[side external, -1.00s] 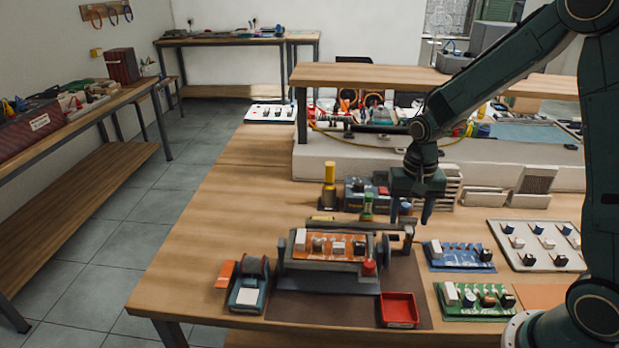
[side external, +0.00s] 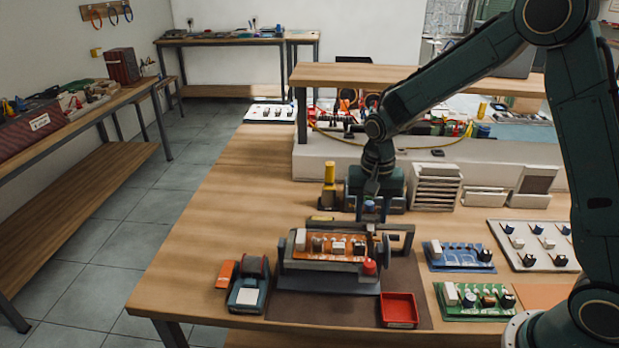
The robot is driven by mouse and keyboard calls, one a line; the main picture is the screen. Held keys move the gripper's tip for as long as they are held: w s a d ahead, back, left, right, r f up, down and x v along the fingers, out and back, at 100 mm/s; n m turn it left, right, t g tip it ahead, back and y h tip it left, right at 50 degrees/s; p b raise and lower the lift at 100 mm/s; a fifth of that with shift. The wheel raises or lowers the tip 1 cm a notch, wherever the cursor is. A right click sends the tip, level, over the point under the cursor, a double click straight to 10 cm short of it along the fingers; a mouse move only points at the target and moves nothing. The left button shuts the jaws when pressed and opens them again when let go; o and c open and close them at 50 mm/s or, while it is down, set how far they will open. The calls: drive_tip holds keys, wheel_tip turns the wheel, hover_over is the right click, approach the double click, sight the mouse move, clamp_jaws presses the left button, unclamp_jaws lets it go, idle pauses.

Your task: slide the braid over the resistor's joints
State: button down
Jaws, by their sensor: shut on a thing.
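My gripper (side external: 374,199) is above the back edge of a clamp frame (side external: 328,276). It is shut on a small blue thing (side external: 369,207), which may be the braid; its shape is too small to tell. The frame holds an orange circuit board (side external: 325,256), tilted toward the camera. The board carries a white block (side external: 300,239) and several small dark and white parts. I cannot tell which one is the resistor, and its joints are too small to see. The held thing is apart from the board, behind and above it.
A red tray (side external: 399,309) and a blue-grey dispenser (side external: 249,288) flank the frame. A yellow-topped stand (side external: 329,184) is behind it. A blue board (side external: 457,254), a green board (side external: 474,299) and a white panel (side external: 535,244) lie right. The table's left part is clear.

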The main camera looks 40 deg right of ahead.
drive_tip(key=w+a, duration=0.5)
idle(0.3)
drive_tip(key=c, duration=0.8)
unclamp_jaws()
drive_tip(key=shift+c, duration=0.2)
wheel_tip(320, 180, up, 14)
